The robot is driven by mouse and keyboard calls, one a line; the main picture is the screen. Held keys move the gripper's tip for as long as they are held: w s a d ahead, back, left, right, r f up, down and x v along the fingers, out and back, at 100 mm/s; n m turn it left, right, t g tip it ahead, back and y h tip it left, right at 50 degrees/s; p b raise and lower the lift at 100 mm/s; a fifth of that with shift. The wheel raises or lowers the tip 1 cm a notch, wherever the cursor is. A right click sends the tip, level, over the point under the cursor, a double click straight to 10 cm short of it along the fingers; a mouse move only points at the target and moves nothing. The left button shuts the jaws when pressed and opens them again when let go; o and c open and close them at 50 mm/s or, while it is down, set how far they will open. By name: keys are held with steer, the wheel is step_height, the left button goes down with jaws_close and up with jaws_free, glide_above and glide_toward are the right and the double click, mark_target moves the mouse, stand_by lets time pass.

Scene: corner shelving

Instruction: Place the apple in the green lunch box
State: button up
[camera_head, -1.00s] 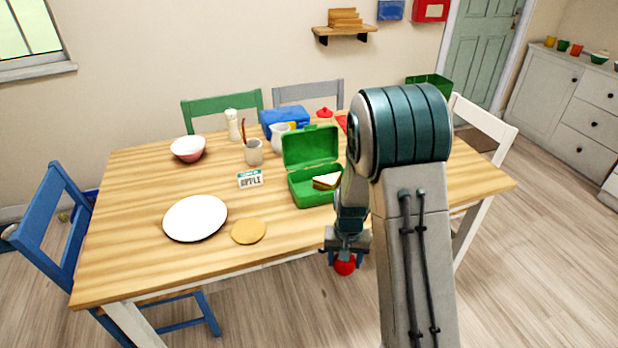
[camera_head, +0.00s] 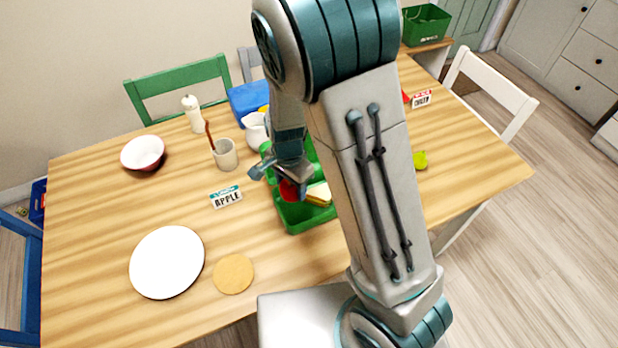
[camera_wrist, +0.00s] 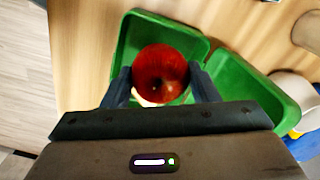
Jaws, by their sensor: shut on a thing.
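The red apple (camera_head: 289,191) is held between the fingers of my gripper (camera_head: 284,178), over the green lunch box (camera_head: 296,222). The apple also shows in the wrist view (camera_wrist: 160,73), between both fingers (camera_wrist: 160,88), with the open lunch box (camera_wrist: 128,45) below and behind it. A sandwich (camera_head: 319,194) sits in the right part of the box. My arm hides much of the lid and the box's right side. How far the apple is above the box floor is hard to tell.
An "APPLE" card (camera_head: 226,197) stands left of the box. A cup (camera_head: 225,155), a white plate (camera_head: 167,262) and a tan round mat (camera_head: 233,274) lie left. A blue lunch box (camera_head: 249,101) is behind. A yellow-green fruit (camera_head: 420,160) lies right of my arm.

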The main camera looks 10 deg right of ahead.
steer(key=shift+w+a, duration=0.1)
steer(key=shift+w, duration=0.15)
step_height(320, 180, down, 10)
steer(key=shift+r, duration=0.15)
stand_by(0.4)
steer(key=o, duration=1)
